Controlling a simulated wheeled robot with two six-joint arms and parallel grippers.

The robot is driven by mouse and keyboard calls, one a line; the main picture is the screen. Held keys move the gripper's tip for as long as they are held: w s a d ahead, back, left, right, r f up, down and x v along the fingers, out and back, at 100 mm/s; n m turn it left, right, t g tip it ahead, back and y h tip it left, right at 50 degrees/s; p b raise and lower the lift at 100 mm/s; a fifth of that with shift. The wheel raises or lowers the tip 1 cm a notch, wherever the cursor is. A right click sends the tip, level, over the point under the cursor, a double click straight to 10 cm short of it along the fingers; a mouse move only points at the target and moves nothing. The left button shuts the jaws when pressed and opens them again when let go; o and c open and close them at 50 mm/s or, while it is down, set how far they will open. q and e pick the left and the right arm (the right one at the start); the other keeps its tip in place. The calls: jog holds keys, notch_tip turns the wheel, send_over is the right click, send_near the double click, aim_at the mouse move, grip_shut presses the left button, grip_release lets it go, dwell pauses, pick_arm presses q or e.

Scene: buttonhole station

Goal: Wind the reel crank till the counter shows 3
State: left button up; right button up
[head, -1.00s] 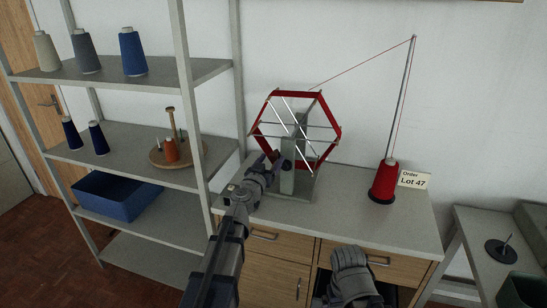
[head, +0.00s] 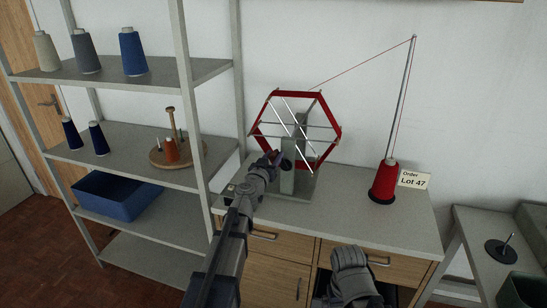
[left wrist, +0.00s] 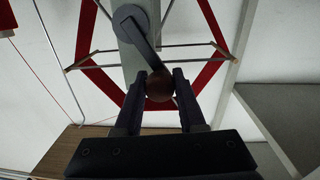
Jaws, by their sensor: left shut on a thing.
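The reel (head: 330,113) is a hexagonal frame with red yarn round its rim, on a grey-green post (head: 288,178) on the cabinet top. My left gripper (head: 274,157) is at the reel's front. In the left wrist view, my left gripper (left wrist: 159,88) is shut on the brown crank knob (left wrist: 159,86), a finger on each side. The grey crank arm (left wrist: 147,45) runs from the knob up and left to the round hub (left wrist: 130,20). The counter's reading cannot be made out. My right gripper's fingers are not seen.
A red yarn cone (head: 384,182) stands right of the reel, its thread running over a tall rod (head: 402,105) to the reel. An order card (head: 413,180) is beside it. A shelf rack (head: 190,75) with cones and a blue bin (head: 120,196) stands close left.

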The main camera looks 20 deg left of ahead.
pick_arm(q)
grip_shut()
